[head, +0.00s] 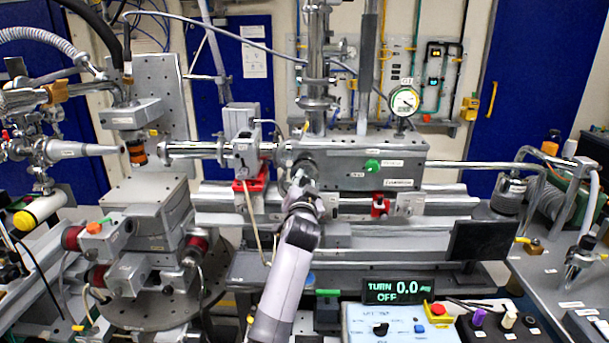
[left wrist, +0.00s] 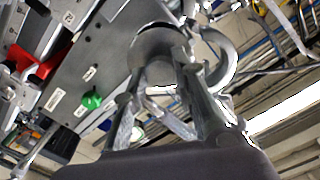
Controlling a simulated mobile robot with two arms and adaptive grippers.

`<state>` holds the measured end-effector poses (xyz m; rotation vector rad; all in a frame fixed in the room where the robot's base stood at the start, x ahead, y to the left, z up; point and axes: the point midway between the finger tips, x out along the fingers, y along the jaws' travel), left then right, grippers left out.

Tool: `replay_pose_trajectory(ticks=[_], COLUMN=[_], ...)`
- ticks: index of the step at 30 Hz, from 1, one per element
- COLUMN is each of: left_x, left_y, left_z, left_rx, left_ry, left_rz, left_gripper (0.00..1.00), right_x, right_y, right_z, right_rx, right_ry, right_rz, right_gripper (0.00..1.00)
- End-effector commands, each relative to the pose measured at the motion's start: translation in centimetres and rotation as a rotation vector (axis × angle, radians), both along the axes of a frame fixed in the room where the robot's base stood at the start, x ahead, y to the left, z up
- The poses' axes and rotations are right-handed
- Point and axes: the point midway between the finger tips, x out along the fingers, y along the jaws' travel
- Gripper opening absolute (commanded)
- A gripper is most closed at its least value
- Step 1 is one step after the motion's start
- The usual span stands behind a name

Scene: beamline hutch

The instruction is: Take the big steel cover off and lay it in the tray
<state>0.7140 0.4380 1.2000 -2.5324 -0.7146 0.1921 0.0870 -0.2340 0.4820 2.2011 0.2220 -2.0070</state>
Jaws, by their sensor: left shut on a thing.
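My left gripper (head: 301,181) reaches up from the bottom of the head view to the front of the grey steel chamber (head: 345,166). In the left wrist view its two fingers (left wrist: 168,95) are shut on a round steel part, which looks like the big steel cover (left wrist: 158,42). In the head view the gripper largely hides the cover, and I cannot tell whether it still touches the chamber. A curved steel ring (left wrist: 222,58) shows beside the cover in the left wrist view. I cannot make out the tray for certain. My right gripper is not in view.
A green knob (head: 372,165) sits on the chamber front, with a gauge (head: 404,101) above. A dark screen (head: 481,240) stands at the right. A sample stage (head: 140,230) crowds the left.

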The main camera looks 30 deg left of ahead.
Motion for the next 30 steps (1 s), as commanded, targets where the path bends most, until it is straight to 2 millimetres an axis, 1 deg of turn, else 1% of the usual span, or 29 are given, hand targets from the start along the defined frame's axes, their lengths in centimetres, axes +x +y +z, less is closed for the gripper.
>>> replay_pose_trajectory(ticks=[11, 30], left_x=[-0.2, -2.9], left_y=[-0.1, -1.8], left_z=[0.1, 0.1], left_rx=[0.000, 0.001], left_ry=[-0.001, -0.001], left_rz=[0.000, -0.001], left_gripper=[0.00, 0.00], right_x=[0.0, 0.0], right_y=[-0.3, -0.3], right_z=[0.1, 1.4], right_rx=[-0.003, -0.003], right_ry=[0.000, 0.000], right_rz=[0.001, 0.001], right_gripper=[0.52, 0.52])
